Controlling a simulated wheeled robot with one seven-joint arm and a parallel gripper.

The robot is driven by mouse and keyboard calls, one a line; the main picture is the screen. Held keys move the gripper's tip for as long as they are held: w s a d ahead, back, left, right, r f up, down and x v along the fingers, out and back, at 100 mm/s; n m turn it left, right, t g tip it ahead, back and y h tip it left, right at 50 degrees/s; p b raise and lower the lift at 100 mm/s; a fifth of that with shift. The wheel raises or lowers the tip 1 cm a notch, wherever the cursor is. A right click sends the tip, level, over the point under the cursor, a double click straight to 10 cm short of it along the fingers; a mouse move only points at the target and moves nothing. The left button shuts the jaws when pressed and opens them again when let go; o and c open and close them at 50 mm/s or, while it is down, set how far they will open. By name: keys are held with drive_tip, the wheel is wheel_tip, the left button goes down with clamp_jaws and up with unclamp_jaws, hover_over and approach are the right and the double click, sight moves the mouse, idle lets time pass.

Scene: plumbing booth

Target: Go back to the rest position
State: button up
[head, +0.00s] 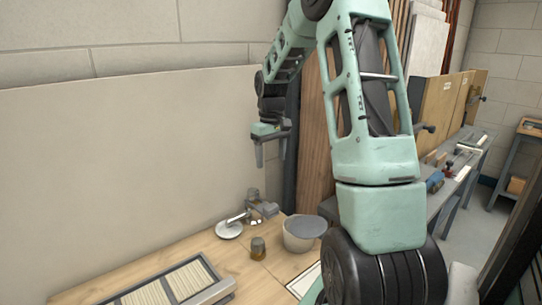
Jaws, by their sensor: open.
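My gripper (269,150) hangs in the air in the head view, pointing down above the far end of the wooden bench (105,286). Its two fingers are apart, with nothing between them. It is well above the things on the bench and touches none of them. My pale green arm arches up over the right half of the picture and down to the gripper. It hides part of the scene behind it.
The bench holds a grey bucket-like pot (303,232), a small jar (257,248), a metal fitting with a round white base (229,229) and a slatted tray (168,287). A pale panel (120,170) stands behind. Another workbench (462,170) is at right.

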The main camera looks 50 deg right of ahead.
idle(0.6)
drive_tip(key=s+a+n, duration=0.1)
drive_tip(key=a+n, duration=0.4)
drive_tip(key=a, duration=2.6)
drive_tip(key=s+a+n, duration=0.2)
drive_tip(key=s+a, duration=0.5)
drive_tip(key=s, duration=0.3)
drive_tip(key=s+a+f+n, duration=0.1)
drive_tip(key=s+a+n, duration=0.2)
drive_tip(key=s+a, duration=0.5)
drive_tip(key=shift+s+a+f+y, duration=0.25)
drive_tip(key=shift+s+y, duration=0.05)
drive_tip(key=shift+s, duration=0.75)
